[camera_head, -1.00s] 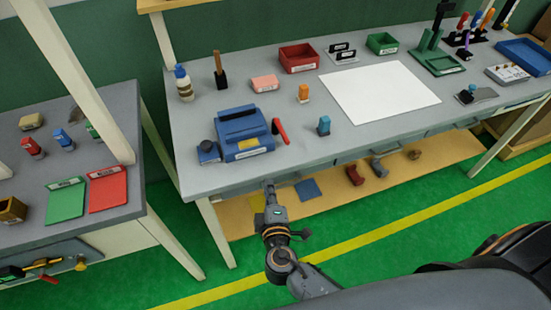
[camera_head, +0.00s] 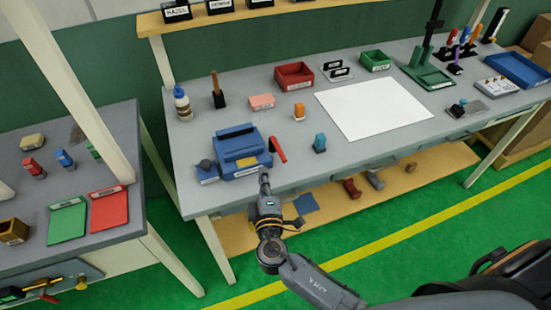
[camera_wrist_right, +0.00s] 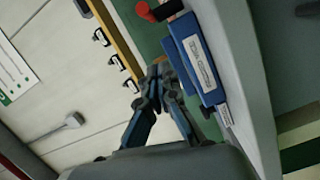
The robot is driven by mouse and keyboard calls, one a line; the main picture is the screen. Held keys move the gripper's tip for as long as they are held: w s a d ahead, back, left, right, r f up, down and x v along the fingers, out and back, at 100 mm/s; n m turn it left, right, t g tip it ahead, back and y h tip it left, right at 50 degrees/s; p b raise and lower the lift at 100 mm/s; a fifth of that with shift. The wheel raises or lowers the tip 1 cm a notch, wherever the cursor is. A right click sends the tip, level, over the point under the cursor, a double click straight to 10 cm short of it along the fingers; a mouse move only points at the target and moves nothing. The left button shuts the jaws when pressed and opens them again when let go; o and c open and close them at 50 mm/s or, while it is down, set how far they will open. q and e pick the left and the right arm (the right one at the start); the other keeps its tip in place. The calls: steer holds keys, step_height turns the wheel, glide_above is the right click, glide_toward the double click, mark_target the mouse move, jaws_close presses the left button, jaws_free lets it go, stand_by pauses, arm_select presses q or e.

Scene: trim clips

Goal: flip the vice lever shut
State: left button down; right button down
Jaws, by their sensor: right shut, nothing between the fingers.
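The blue vice (camera_head: 238,156) sits near the front edge of the grey workbench, its red lever (camera_head: 279,150) standing up at its right side, tilted a little. My right gripper (camera_head: 264,174) is shut and empty, close in front of the vice's front right corner and below the lever. In the right wrist view the closed fingertips (camera_wrist_right: 157,82) appear beside the blue vice body (camera_wrist_right: 196,62), and the red lever (camera_wrist_right: 146,12) shows at the top. I cannot tell whether the fingers touch the vice. My left gripper is not in view.
A blue-topped block (camera_head: 320,143) stands right of the lever, and an orange one (camera_head: 299,112) behind it. A white sheet (camera_head: 374,108) covers the bench's middle.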

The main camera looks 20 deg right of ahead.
steer(key=x, duration=0.2)
steer(key=p+x, duration=0.1)
steer(key=x, duration=0.1)
steer(key=shift+r, duration=0.2)
steer(key=d, duration=0.1)
steer(key=d+f+p, duration=0.1)
steer(key=d, duration=0.1)
steer(key=shift+w, duration=0.25)
steer(key=shift+d+f+p, duration=0.1)
steer(key=shift+d+p, duration=0.25)
steer(key=shift+d, duration=0.2)
